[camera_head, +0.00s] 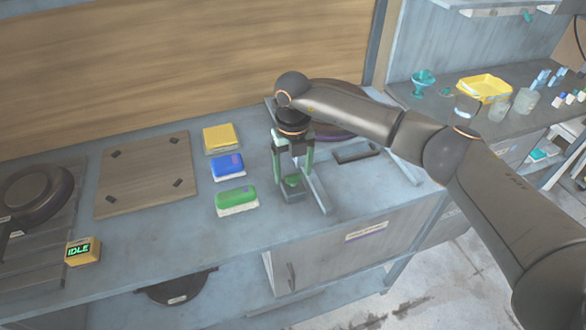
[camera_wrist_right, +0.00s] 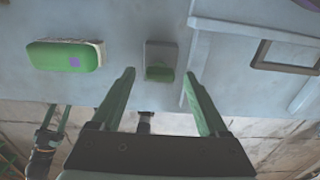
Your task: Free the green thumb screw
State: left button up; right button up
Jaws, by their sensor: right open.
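The green thumb screw (camera_head: 292,182) shows as a small green piece on a grey block (camera_head: 291,194) near the front of the counter. In the right wrist view the green thumb screw (camera_wrist_right: 160,73) lies on the front part of the grey block (camera_wrist_right: 161,52). My right gripper (camera_head: 293,177) points down over it, open and empty. In the wrist view the green fingers of the right gripper (camera_wrist_right: 160,76) stand apart on either side of the block, with clear gaps. Their height above the counter is hard to tell.
A green sponge (camera_head: 236,198), a blue one (camera_head: 228,167) and a yellow one (camera_head: 220,138) lie left of the block. A long grey rail (camera_head: 316,187) runs close on its right. A wooden board (camera_head: 146,172) and a yellow box reading IDLE (camera_head: 83,251) are further left.

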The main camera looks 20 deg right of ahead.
jog(key=shift+f, duration=0.35)
jog(key=shift+c, duration=0.4)
grip_shut()
